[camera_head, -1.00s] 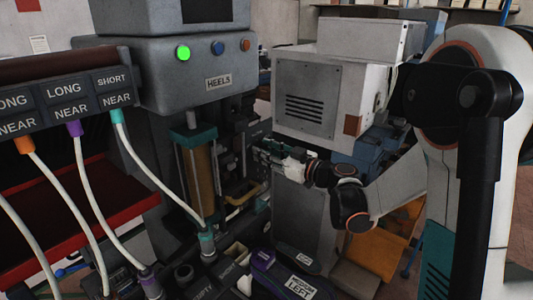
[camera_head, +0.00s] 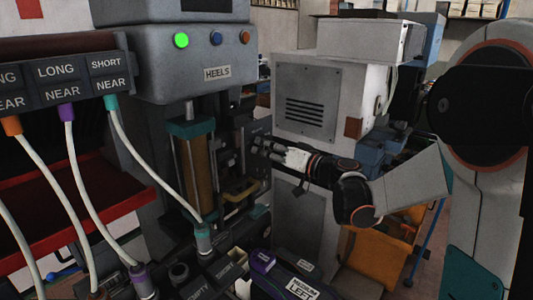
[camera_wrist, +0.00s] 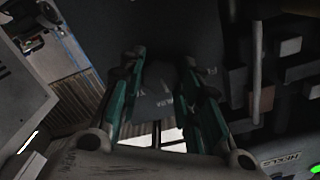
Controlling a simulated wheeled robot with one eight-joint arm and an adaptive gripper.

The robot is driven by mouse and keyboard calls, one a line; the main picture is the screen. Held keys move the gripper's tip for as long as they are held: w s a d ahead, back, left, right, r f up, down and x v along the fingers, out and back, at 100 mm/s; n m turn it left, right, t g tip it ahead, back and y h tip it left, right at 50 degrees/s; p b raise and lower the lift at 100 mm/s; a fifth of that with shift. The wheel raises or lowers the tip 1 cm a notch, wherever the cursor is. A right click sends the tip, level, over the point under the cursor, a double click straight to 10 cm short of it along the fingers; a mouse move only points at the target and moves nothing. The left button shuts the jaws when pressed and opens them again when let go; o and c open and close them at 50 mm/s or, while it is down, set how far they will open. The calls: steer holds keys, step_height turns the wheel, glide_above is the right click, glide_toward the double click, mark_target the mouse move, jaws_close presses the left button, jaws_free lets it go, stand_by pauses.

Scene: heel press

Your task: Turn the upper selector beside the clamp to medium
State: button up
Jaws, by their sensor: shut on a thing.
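My gripper (camera_head: 262,146) reaches left to the dark side of the heel press, to the right of the clamp (camera_head: 240,190). In the wrist view the two green-sided fingers of my gripper (camera_wrist: 163,65) straddle part of a dark panel (camera_wrist: 165,30). Faint white lettering shows on the panel between and beside the fingers, too small and dim to read surely. My gripper is shut on the selector there, but its knob and pointer are too dark to make out. The selector's setting cannot be told.
The press head carries a HEELS plate (camera_head: 217,73) and a lit green lamp (camera_head: 181,41). A grey vented cabinet (camera_head: 305,105) stands close behind my gripper. Pale hoses hang at the left, and labelled bins (camera_head: 300,287) stand below.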

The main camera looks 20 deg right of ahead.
steer(key=shift+m, duration=0.6)
steer(key=o, duration=1)
steer(key=shift+o, duration=0.2)
steer(key=v, duration=1.2)
